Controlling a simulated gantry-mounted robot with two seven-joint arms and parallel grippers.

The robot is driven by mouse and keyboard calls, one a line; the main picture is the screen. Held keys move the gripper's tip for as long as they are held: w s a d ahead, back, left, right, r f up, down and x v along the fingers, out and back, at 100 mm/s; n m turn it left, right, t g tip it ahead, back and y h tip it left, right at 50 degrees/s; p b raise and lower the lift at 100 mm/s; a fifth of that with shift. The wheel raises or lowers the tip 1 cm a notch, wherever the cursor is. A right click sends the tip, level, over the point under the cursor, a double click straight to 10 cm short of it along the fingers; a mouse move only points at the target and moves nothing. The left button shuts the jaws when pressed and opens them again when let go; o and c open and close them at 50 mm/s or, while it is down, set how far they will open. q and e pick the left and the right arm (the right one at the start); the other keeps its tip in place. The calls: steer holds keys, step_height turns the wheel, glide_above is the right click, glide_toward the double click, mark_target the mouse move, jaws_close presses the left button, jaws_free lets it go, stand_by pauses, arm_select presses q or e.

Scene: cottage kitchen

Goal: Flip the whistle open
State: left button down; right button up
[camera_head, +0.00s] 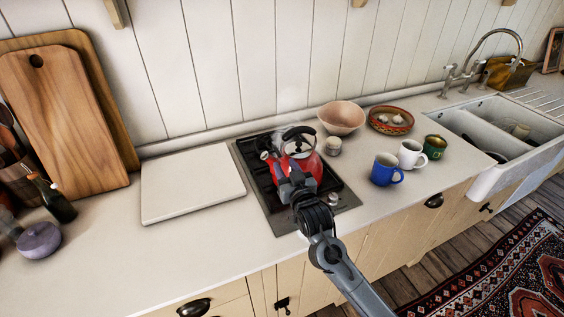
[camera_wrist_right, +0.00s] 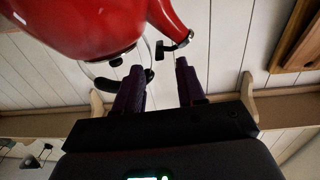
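The red kettle (camera_head: 312,165) stands on the black hob with its black handle arched over the lid. Its spout points left in the head view, and a small dark whistle (camera_head: 264,155) sits at the spout's end. In the right wrist view the kettle (camera_wrist_right: 85,25) fills the upper left, and the whistle (camera_wrist_right: 175,45) shows close to the right fingertip. My right gripper (camera_head: 283,176) is at the near side of the kettle and hides part of its body. Its fingers (camera_wrist_right: 158,68) are apart with nothing held between them. My left gripper is in neither view.
A pale square board (camera_head: 190,186) lies left of the hob (camera_head: 262,192). To the right are a small jar (camera_head: 334,146), a pink bowl (camera_head: 341,117), a blue mug (camera_head: 385,170), a white mug (camera_head: 410,154) and a green mug (camera_head: 434,147). The front counter is clear.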

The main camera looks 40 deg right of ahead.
mark_target(280, 157)
steer(key=shift+x, duration=1.9)
steer(key=shift+d, duration=0.1)
jaws_close()
